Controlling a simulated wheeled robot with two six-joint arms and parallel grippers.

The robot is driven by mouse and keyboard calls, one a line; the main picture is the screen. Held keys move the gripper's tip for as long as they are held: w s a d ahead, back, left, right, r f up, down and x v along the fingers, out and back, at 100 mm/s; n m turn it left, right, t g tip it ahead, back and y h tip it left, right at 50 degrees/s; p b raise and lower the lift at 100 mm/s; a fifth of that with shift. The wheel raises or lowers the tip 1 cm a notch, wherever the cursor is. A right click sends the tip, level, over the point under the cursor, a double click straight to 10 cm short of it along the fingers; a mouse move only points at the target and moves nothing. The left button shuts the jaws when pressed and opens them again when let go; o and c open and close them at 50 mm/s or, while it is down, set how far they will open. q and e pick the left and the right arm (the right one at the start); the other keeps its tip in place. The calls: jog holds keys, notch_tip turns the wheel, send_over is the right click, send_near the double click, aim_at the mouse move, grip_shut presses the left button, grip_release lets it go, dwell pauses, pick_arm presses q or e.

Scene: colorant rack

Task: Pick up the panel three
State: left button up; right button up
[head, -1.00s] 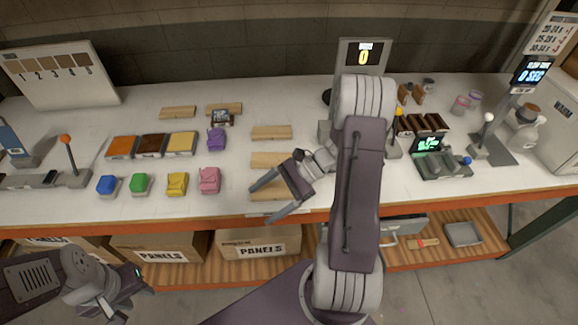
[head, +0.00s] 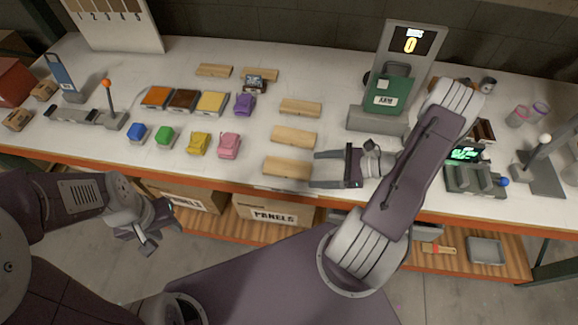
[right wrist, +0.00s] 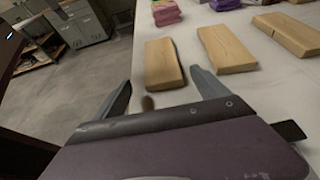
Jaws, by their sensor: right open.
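Three plain wooden panels lie in a column on the white table: a near one (head: 287,167), a middle one (head: 294,136) and a far one (head: 300,107). I see no numbers on them, so I cannot tell which is panel three. My right gripper (head: 314,169) is open and empty just right of the near panel. In the right wrist view, the near panel (right wrist: 163,62) lies ahead of the spread fingers (right wrist: 161,80), with the middle panel (right wrist: 227,48) to its right. My left gripper (head: 160,230) hangs open and empty in front of the table's edge.
Two more wooden panels (head: 214,70) lie at the back. Small coloured blocks, such as a pink one (head: 229,144), stand left of the column. A green box (head: 388,92) sits at the grey display stand (head: 408,60). Boxes are below.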

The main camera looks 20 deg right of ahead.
aim_at(298, 169)
jog(key=shift+w+a, duration=0.25)
jog(key=shift+a, duration=0.35)
jog(key=x, duration=0.2)
jog(key=p+x, duration=0.1)
jog(key=x, duration=0.1)
jog(key=shift+w+f, duration=0.15)
jog(key=shift+w, duration=0.25)
jog(key=c, duration=1.6)
jog(key=shift+o, duration=0.2)
jog(key=shift+r, duration=0.65)
notch_tip(298, 169, up, 3)
jog(key=shift+s+r, duration=0.1)
jog(key=s+a+r, duration=0.2)
jog(key=s+r, duration=0.4)
jog(key=s, duration=0.5)
jog(key=shift+s+r, duration=0.2)
jog(key=shift+r, duration=0.1)
jog(key=shift+a, duration=0.1)
